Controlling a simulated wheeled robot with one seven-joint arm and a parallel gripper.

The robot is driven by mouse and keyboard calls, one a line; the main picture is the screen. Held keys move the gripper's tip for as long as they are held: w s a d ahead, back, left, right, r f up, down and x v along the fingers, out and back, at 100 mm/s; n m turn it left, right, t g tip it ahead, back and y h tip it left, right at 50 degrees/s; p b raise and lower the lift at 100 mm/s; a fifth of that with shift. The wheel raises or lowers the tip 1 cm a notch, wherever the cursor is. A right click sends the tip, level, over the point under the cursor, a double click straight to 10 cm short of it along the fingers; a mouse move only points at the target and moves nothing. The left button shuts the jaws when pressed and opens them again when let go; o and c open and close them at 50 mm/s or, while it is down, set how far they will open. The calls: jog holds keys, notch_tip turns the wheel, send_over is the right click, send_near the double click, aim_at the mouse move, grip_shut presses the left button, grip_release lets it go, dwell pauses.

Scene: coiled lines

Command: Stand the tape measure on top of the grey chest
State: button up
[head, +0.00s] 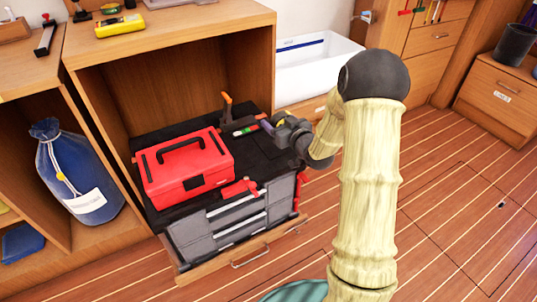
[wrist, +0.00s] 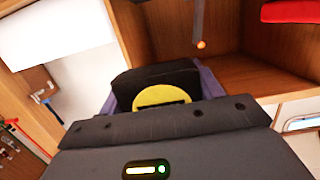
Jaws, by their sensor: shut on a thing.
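The grey chest (head: 233,214) has several drawers and a black top. It stands in an open wooden bay, on a pulled-out shelf. My gripper (head: 266,127) is at the right rear of its top, beside the white bin. In the wrist view my purple fingers (wrist: 160,92) are shut on the tape measure (wrist: 150,78), a black case with a yellow round face. I cannot make out the tape measure in the head view, where the gripper hides it. I cannot tell whether it touches the chest top.
A red toolbox (head: 186,163) covers the left of the chest top. The white bin (head: 312,62) stands behind right. A blue sack (head: 76,175) is far left.

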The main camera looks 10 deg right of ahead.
jog(key=b, duration=0.3)
send_over(277, 152)
jog(key=shift+w+d+f, duration=0.1)
jog(key=shift+f, duration=3)
jog(key=shift+f, duration=0.1)
jog(key=shift+f+b, duration=0.85)
jog(key=shift+f, duration=0.95)
jog(key=shift+f, duration=0.25)
jog(key=o, duration=1.2)
jog(key=shift+c, duration=0.2)
